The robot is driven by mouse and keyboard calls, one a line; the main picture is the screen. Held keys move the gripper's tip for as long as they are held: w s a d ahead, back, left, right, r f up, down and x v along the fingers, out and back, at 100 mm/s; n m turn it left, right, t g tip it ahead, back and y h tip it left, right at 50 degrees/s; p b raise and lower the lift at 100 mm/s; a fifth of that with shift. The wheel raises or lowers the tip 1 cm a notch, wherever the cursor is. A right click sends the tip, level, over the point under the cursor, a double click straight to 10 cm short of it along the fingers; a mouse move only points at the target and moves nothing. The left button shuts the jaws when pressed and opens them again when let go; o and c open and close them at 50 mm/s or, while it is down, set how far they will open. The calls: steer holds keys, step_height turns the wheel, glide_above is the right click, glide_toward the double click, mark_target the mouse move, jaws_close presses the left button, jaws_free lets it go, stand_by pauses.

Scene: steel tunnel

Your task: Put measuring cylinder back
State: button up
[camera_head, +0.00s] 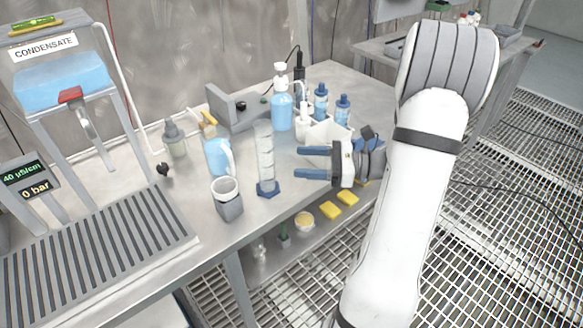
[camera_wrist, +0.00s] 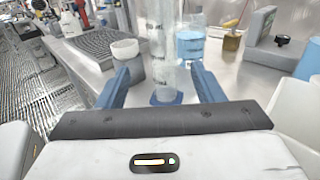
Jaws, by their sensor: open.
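The measuring cylinder (camera_head: 265,155) is tall and clear with a blue foot. It stands upright on the steel bench in the head view. In the wrist view the cylinder (camera_wrist: 163,50) stands ahead, its blue foot showing between my two blue fingers. My gripper (camera_head: 297,162) is open and empty. In the head view its fingers point left toward the cylinder and end a little to the right of it. The gripper also shows in the wrist view (camera_wrist: 158,82). The cylinder's outline is faint against the background there.
A grey beaker (camera_head: 228,200) and a blue jug (camera_head: 217,157) stand left of the cylinder. Blue-liquid bottles (camera_head: 281,110) and a white container (camera_head: 325,131) stand behind my gripper. Yellow blocks (camera_head: 330,210) lie below the bench's front edge. A slatted drain tray (camera_head: 95,255) is at left.

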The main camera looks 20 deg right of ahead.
steer(key=s+a+n+g+h, duration=0.4)
steer(key=s+a+n+g, duration=0.4)
steer(key=a+n, duration=0.15)
steer(key=s+r+n+t+h, duration=0.1)
steer(key=s+n+t+h, duration=0.1)
steer(key=s+n+h, duration=0.4)
steer(key=shift+s+a+r+n+h, duration=0.2)
steer(key=shift+s+n+h, duration=0.1)
steer(key=shift+n+h, duration=3.1)
steer(key=shift+r+n+y, duration=0.1)
steer(key=shift+n+y, duration=0.35)
steer(key=shift+y, duration=0.05)
